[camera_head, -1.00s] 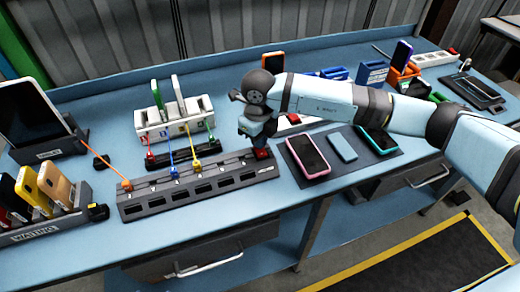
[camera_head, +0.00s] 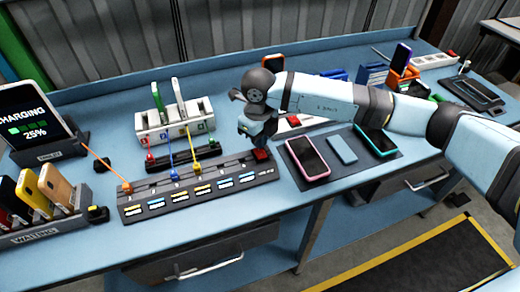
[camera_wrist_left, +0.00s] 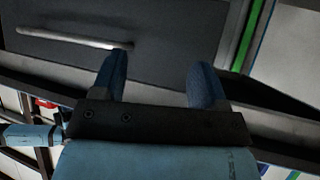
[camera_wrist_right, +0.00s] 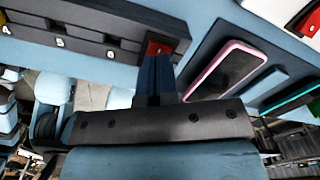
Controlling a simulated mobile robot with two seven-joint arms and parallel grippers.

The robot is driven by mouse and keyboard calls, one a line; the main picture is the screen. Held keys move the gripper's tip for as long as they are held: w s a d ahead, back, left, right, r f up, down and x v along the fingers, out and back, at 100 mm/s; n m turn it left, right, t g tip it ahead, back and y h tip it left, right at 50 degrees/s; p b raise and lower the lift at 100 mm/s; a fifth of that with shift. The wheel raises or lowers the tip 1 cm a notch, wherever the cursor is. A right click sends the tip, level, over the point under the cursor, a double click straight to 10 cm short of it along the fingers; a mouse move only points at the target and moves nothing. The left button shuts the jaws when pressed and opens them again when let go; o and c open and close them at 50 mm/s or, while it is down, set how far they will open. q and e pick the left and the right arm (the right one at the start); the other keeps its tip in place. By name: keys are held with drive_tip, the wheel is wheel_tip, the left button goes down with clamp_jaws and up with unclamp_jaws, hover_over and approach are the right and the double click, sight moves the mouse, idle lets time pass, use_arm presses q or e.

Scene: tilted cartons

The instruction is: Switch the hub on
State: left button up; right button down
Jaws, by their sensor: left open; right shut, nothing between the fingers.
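The hub (camera_head: 130,209) is a long dark grey bar with a row of slots, lying on the blue bench. Its slots show lit blue and yellow marks. The red switch (camera_head: 261,155) is at the hub's right end; it also shows in the right wrist view (camera_wrist_right: 157,46). My right gripper (camera_head: 257,140) is shut and empty, with its tips just by the red switch. In the right wrist view the fingers (camera_wrist_right: 155,72) partly cover the switch, and I cannot tell whether they touch it. My left gripper (camera_wrist_left: 159,80) is open and empty, away from the hub, before a dark drawer front.
A tablet (camera_head: 30,112) at the left reads "CHARGING 25%". Phones stand in a "WAITING" rack (camera_head: 40,232). Orange, blue and yellow cables reach the hub. A pink-framed phone (camera_head: 308,158) and a teal one (camera_head: 376,139) lie on a dark mat right of the switch.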

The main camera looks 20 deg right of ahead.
drive_tip(key=shift+r+p, duration=0.95)
drive_tip(key=shift+r, duration=1.6)
